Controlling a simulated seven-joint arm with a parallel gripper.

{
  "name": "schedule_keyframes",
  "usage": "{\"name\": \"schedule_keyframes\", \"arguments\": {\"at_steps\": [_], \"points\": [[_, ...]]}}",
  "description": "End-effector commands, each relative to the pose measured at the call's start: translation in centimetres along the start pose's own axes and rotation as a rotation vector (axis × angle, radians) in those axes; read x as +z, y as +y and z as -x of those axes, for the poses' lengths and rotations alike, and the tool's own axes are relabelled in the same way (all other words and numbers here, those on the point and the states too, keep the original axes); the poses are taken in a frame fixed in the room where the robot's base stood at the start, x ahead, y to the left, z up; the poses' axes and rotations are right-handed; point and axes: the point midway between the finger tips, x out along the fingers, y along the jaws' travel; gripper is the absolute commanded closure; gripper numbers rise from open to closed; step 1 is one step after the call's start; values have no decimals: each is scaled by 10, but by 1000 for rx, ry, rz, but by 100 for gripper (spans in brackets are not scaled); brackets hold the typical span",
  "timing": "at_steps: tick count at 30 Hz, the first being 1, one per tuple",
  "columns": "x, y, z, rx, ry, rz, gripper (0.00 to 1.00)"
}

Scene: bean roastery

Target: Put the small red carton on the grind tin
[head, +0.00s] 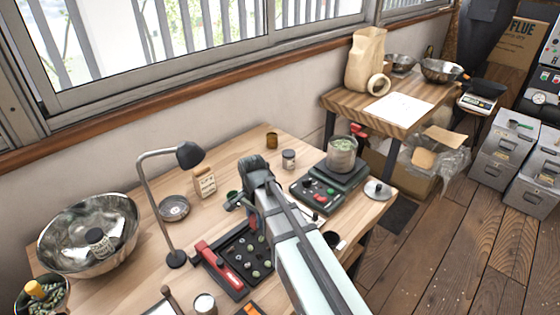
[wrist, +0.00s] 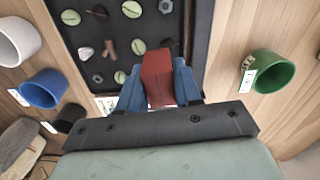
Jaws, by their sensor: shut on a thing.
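The small red carton (wrist: 157,77) is held between the blue fingers of my gripper (wrist: 160,88) in the wrist view. Its lower end is hidden, and I cannot tell whether it touches anything. A small grey tin with a label (head: 289,159) stands upright beyond my gripper, and a pale-topped tin (head: 205,303) stands at the front edge. Labels are too small to tell which is the grind tin.
The dark bean tray (head: 246,256) lies beside my arm. A green cup (wrist: 267,72) is right of my gripper in the wrist view; a blue cup (wrist: 44,88) and white cup (wrist: 16,42) are left. A lamp (head: 163,205) and scale with glass beaker (head: 341,155) flank the arm.

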Motion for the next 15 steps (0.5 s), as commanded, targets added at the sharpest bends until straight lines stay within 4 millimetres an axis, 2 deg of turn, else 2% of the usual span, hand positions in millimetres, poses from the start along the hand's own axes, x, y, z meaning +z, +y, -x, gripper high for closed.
{"name": "schedule_keyframes", "arguments": {"at_steps": [1,3,15], "points": [[-23,-6,6,-2,1,-28,96],[-51,-12,14,-2,1,-60,96],[-208,-55,66,-2,1,-203,96]]}}
